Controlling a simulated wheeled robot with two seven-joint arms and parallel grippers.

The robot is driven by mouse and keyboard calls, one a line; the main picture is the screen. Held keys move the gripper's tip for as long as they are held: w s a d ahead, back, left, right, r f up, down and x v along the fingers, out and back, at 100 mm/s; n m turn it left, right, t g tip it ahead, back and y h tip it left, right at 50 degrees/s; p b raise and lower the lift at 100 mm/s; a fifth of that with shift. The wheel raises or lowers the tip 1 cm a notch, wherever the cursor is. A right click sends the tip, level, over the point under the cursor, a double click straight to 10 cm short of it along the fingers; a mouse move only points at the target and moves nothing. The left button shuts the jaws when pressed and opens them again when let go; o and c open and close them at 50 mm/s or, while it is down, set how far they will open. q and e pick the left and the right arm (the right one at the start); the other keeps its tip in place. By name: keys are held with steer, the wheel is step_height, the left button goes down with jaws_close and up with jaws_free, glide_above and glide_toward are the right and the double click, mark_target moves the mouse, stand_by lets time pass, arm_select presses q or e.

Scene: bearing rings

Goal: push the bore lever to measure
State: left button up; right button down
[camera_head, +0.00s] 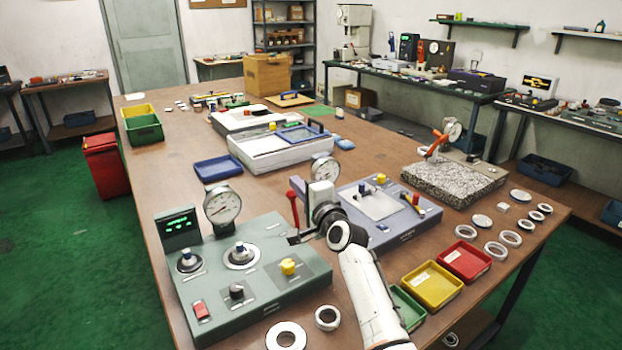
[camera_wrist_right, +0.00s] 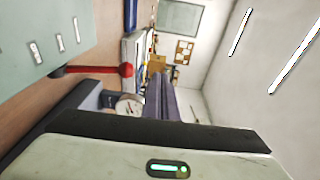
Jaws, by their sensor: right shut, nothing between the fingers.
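The bore lever, a red stick with a red ball knob (camera_head: 293,206), stands upright at the right rear edge of the grey-green gauge station (camera_head: 258,303). In the right wrist view the red lever (camera_wrist_right: 92,70) shows lengthwise, its ball at the right end. A round dial gauge (camera_head: 222,206) and a green-lit display (camera_head: 179,228) stand at the station's rear. My left gripper is out of view.
A bluish station (camera_head: 385,228) with another dial gauge (camera_head: 324,169) stands right behind my right arm. Yellow (camera_head: 432,287) and red (camera_head: 464,261) trays lie to the right. Rings (camera_head: 286,336) lie at the front edge. A blue tray (camera_head: 217,167) sits behind the grey-green station.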

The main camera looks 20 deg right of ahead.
steer(key=s+r, duration=0.4)
steer(key=s, duration=0.2)
steer(key=shift+a+r, duration=0.1)
stand_by(0.4)
